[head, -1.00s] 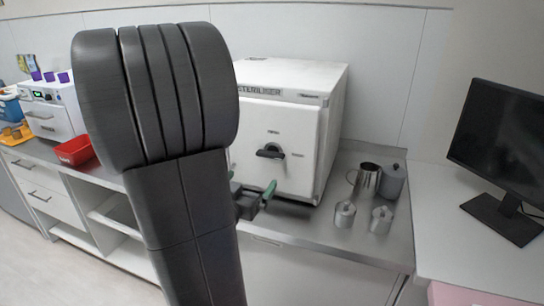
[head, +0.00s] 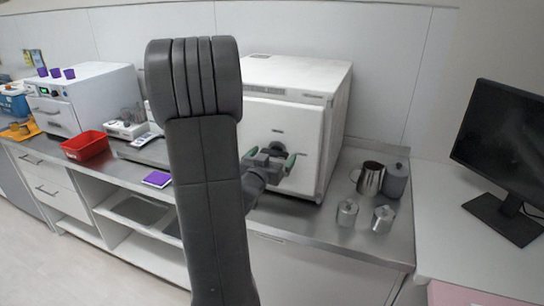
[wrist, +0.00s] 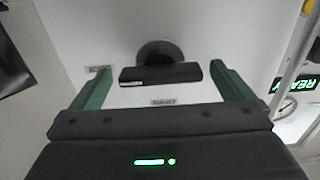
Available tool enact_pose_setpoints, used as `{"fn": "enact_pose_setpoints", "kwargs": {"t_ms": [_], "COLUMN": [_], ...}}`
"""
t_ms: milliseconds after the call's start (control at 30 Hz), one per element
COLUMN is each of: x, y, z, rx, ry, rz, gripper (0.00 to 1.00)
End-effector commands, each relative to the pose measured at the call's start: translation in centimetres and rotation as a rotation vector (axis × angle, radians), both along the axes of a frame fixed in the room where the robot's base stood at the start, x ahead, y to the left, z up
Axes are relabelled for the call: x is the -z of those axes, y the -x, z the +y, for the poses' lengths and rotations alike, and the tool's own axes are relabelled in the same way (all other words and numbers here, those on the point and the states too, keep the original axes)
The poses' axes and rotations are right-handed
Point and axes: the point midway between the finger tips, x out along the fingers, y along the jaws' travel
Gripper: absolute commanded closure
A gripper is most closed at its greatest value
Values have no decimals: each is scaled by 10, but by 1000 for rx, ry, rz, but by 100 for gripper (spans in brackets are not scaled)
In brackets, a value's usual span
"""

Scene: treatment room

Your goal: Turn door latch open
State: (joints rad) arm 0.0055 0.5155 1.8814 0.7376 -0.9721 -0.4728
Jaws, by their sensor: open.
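The door latch is a dark bar handle on a round hub (wrist: 160,50) on the white steriliser door (head: 310,135). In the wrist view the latch bar (wrist: 175,73) lies level between my two green fingers, with a gap at each end. My gripper (wrist: 160,70) is open around the bar and not closed on it. In the head view my gripper (head: 268,160) is in front of the door at latch height and hides most of the latch. The door looks shut. Small labels sit near the latch, too small to read surely.
A metal jug (head: 370,178), a grey canister (head: 396,180) and two small metal pots stand right of the steriliser. A red tray (head: 85,146) and a purple pad (head: 157,179) lie left on the counter. A monitor (head: 500,140) is far right.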

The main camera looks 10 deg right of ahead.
Motion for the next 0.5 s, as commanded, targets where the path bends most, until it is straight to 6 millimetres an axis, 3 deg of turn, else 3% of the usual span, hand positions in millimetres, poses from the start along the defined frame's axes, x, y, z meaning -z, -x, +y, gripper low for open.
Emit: {"fn": "enact_pose_setpoints", "kwargs": {"t_ms": [167, 367, 500], "x": [0, 0, 0], "y": [0, 0, 0], "z": [0, 0, 0], "rx": [0, 0, 0], "ry": [0, 0, 2], "rz": [0, 0, 1], "gripper": [2, 41, 45]}}
